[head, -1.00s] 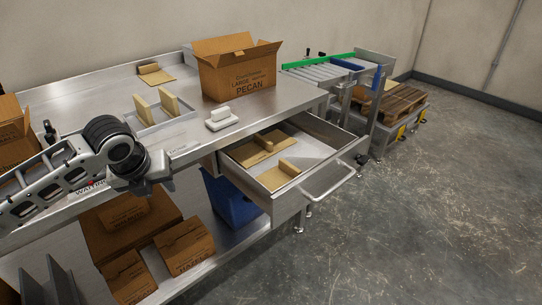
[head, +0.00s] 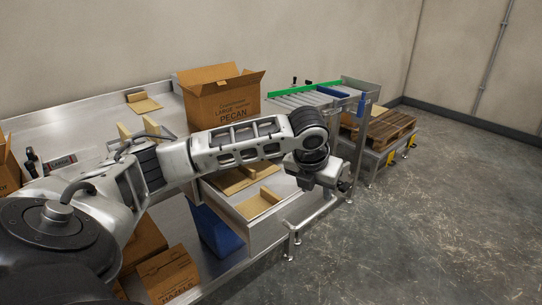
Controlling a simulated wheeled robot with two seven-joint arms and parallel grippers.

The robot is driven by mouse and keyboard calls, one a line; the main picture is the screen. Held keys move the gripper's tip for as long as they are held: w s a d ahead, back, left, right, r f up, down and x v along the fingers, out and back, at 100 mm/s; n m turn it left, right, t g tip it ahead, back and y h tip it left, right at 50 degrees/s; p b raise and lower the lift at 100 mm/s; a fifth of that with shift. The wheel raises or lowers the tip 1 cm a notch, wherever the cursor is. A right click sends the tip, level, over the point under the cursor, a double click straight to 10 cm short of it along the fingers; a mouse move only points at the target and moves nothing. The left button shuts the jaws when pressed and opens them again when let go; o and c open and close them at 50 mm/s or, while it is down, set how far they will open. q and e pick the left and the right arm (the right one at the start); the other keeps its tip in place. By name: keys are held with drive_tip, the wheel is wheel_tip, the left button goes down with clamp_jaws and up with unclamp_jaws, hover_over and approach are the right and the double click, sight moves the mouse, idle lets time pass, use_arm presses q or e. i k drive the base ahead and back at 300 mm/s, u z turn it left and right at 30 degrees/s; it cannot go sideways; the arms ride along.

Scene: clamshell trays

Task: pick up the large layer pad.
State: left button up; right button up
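Tan layer pads, each a flat sheet with a raised block, lie in the open drawer (head: 282,224): a rear pad (head: 231,183) and a front pad (head: 258,204). I cannot tell for sure which is the large one. My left arm reaches across the picture over the bench, hiding part of the drawer and the rear pad. My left gripper (head: 328,178) hangs above the drawer's right end, apart from the pads. Its fingers are small and dark here, so I cannot tell whether it is open. My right gripper is out of view.
An open pecan box (head: 219,103) stands on the steel bench (head: 62,128). Another tan pad (head: 143,104) lies at the bench's back. A roller conveyor (head: 310,97) and a wooden pallet (head: 386,130) are beyond. A blue bin (head: 212,232) sits below. The floor at right is clear.

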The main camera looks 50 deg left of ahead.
sight(231, 182)
drive_tip(key=i, duration=2.55)
drive_tip(key=u, duration=2.5)
